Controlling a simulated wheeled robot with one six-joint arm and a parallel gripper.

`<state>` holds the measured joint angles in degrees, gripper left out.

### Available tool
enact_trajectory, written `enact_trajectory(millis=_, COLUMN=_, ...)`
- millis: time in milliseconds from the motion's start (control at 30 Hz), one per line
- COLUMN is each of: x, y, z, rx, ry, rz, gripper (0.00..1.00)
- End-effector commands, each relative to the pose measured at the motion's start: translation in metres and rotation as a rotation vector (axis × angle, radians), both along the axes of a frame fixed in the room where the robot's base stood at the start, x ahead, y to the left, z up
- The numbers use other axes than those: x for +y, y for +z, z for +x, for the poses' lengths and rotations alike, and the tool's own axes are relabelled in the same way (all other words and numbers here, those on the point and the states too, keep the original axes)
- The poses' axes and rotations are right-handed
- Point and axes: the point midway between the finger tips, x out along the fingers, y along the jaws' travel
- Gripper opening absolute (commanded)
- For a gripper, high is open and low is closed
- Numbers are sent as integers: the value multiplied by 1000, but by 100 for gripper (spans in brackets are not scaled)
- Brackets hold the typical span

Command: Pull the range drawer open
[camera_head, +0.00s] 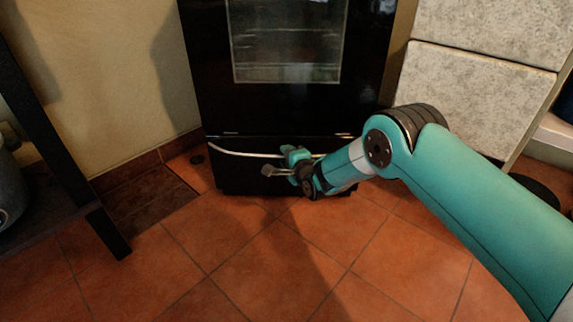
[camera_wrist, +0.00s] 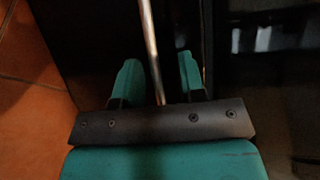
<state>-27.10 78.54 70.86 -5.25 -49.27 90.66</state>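The black range drawer (camera_head: 240,178) is the low panel under the oven door, and it looks flush with the range front. Its thin silver handle (camera_head: 240,153) runs across the drawer's top, and it also shows in the wrist view as a bar (camera_wrist: 149,38). My gripper (camera_head: 292,160) is at the middle of the handle in the head view. In the wrist view my gripper (camera_wrist: 159,68) has its two teal fingers apart, with the bar between them. My gripper hides part of the handle.
The oven door (camera_head: 285,45) with its window is above the drawer. The tiled floor (camera_head: 260,260) in front is clear. A dark table leg (camera_head: 105,232) stands at left, and pale stone-faced cabinets (camera_head: 465,95) stand at right.

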Motion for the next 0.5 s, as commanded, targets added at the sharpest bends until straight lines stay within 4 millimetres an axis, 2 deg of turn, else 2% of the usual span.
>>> enact_trajectory(millis=400, x=3, y=0, z=5, rx=-1, ry=0, rz=-1, gripper=37)
enact_trajectory(millis=500, x=3, y=0, z=5, rx=-1, ry=0, rz=-1, gripper=14)
